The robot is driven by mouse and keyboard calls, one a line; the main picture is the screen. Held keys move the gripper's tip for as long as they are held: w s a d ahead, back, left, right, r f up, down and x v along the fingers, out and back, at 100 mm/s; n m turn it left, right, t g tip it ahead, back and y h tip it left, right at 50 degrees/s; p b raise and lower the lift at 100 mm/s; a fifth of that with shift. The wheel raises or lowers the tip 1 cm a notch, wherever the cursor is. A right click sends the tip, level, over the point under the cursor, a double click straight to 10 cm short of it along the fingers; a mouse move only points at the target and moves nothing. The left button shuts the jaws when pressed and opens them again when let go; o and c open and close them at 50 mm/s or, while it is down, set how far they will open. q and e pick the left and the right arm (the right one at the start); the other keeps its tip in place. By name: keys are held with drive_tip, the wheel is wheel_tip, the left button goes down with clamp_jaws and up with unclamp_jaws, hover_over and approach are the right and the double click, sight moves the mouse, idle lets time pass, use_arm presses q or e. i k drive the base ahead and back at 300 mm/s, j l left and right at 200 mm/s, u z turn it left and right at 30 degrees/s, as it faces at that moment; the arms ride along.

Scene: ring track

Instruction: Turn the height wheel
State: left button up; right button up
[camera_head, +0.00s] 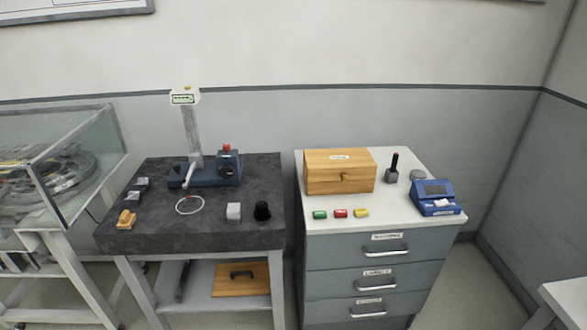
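A height gauge stands at the back of the dark stone-topped table (155,238). It has a grey column (190,128) with a small display head (184,97) on top and a blue base (178,182). At the right of the base is a blue block with a dark round part (226,170), which looks like a wheel, and a red knob (227,148) on top. It is too small to make out its details. Neither of my grippers is in view, and nothing touches the gauge.
On the stone top lie a white ring (190,205), a grey block (234,212), a black knob-like piece (262,211) and a wooden piece (126,219). A glass case (85,165) stands left. A drawer cabinet (365,250) at right carries a wooden box (340,175) and blue device (436,197).

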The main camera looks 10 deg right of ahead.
sight(226, 171)
drive_tip(key=j+z, duration=0.25)
drive_tip(key=z, duration=0.15)
drive_tip(key=i+j+z, duration=0.1)
drive_tip(key=j+z, duration=0.5)
drive_tip(key=z, duration=0.2)
drive_tip(key=k+j+z, duration=0.2)
drive_tip(key=j, duration=0.15)
drive_tip(key=j+z, duration=0.2)
drive_tip(key=j, duration=0.15)
drive_tip(key=k+j+z, duration=0.1)
drive_tip(key=j+z, duration=0.15)
